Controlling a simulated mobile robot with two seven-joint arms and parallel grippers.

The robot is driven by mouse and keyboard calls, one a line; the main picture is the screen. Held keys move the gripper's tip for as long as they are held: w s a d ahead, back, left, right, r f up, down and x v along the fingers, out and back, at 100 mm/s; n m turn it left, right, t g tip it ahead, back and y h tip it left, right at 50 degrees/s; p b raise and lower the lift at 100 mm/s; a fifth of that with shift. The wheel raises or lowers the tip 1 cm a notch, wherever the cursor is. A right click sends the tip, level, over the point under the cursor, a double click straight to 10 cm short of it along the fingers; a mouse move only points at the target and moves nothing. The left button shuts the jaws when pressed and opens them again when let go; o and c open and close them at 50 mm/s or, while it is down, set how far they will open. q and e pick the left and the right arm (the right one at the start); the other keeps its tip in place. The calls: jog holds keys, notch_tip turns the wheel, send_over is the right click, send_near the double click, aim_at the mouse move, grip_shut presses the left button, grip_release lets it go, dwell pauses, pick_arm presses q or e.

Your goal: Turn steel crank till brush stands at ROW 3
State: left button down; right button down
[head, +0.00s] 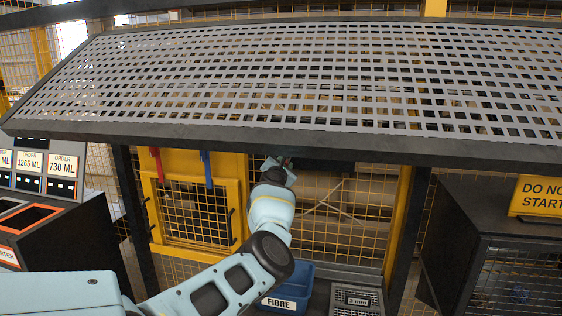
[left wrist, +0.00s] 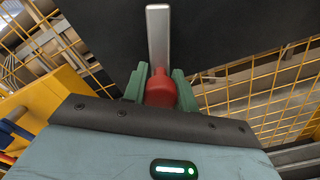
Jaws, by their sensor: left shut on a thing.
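My left gripper (head: 284,163) reaches up under the front edge of a large sloping perforated panel in the head view. In the left wrist view its green fingers (left wrist: 159,92) are shut on the red knob (left wrist: 161,88) of the steel crank. The bright steel crank arm (left wrist: 158,36) rises straight up from the knob in that view, against a dark surface. In the head view I cannot make out the crank behind the gripper and panel edge. I see no brush and no ROW 3 mark in either view. My right gripper is not in view.
The perforated panel (head: 300,80) overhangs my arm closely. A yellow mesh gate (head: 192,200) stands left of my gripper. A blue FIBRE bin (head: 292,285) and a 3 mm grate (head: 356,300) sit below. A dark cabinet (head: 480,215) with a yellow sign (head: 540,196) stands right.

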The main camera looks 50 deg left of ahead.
pick_arm(q)
jog(key=shift+w+d+n, duration=0.3)
jog(key=shift+d+n, duration=0.1)
jog(key=shift+n, duration=0.6)
jog(key=shift+w+d+f+n+p, duration=0.1)
jog(key=shift+w+d+n+p, duration=0.1)
jog(key=shift+n+p, duration=0.25)
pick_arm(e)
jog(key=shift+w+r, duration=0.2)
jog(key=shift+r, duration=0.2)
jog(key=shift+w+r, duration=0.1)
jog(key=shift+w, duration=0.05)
pick_arm(q)
jog(key=c, duration=1.1)
grip_release()
